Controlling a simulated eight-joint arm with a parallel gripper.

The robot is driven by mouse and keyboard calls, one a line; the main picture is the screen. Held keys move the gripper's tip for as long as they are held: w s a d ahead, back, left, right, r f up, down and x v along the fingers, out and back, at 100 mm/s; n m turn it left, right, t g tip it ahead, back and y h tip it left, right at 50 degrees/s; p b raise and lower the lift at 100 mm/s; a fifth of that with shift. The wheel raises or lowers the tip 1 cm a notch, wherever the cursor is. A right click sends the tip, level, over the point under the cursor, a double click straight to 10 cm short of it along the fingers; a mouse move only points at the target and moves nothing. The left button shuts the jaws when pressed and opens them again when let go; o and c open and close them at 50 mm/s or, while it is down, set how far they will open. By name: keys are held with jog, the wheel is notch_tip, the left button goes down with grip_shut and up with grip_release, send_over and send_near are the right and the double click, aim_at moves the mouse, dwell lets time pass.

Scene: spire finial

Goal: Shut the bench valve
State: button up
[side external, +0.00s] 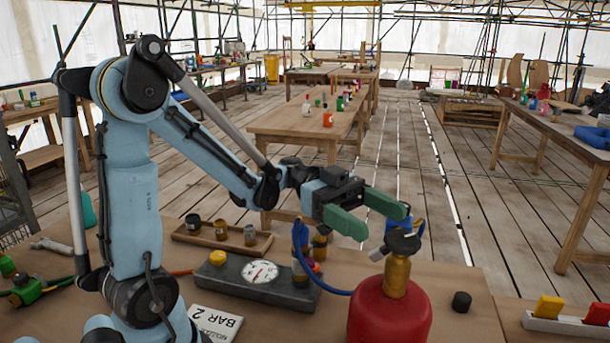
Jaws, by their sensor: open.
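My gripper (384,222) has two green fingers, spread apart with nothing visible between them. It is just above and left of the top of a red cylinder (388,312). The cylinder has a brass neck (397,275) with a dark round cap (402,241) and a blue part beside it; I cannot tell whether a finger touches them. A blue hose (335,291) runs between block and cylinder. I cannot tell which part is the bench valve.
A wooden tray (215,238) with small jars stands behind the block. A small black cylinder (461,301) and a white holder with yellow and red pieces (565,325) are at right. Air above the bench is clear.

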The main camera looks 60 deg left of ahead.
aim_at(417, 240)
jog(key=s+a+r+m+t+y, duration=0.1)
jog(key=s+r+m+t+y, duration=0.2)
jog(key=m, duration=1.2)
jog(key=s+a+r+m+t+y, duration=0.1)
jog(key=s+m+t, duration=0.3)
jog(key=m, duration=1.2)
jog(key=shift+w+f+n+t, duration=0.5)
jog(key=shift+w+f+t, duration=0.25)
jog(key=shift+f, duration=1.55)
jog(key=shift+x, duration=5.95)
jog(key=shift+r, duration=0.15)
